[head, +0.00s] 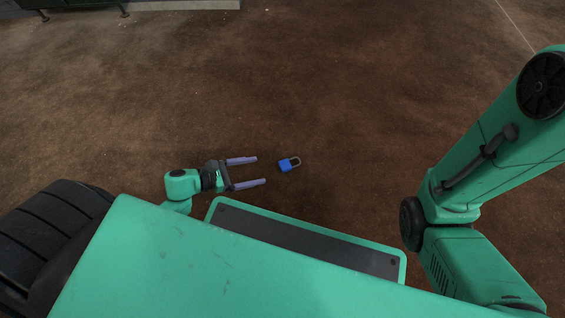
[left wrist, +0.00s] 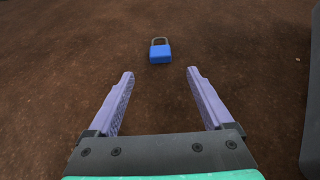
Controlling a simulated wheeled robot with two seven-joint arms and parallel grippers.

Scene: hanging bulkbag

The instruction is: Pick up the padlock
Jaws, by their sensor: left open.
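A blue padlock (head: 286,165) with a grey shackle lies on the brown floor in the head view. It also shows in the left wrist view (left wrist: 160,54), ahead of the fingertips, with its shackle pointing away. My left gripper (head: 261,171) is open and empty, its two purple fingers pointing toward the padlock. In the left wrist view the left gripper (left wrist: 160,73) has its fingers spread wide, and the padlock lines up with the gap between them, apart from both. My right arm shows at the right of the head view, but its gripper is out of view.
The brown floor (head: 290,85) around the padlock is bare. A dark piece of furniture (head: 75,6) on legs and a pale grey slab (head: 185,5) stand far off at the top left. My own green base fills the bottom of the head view.

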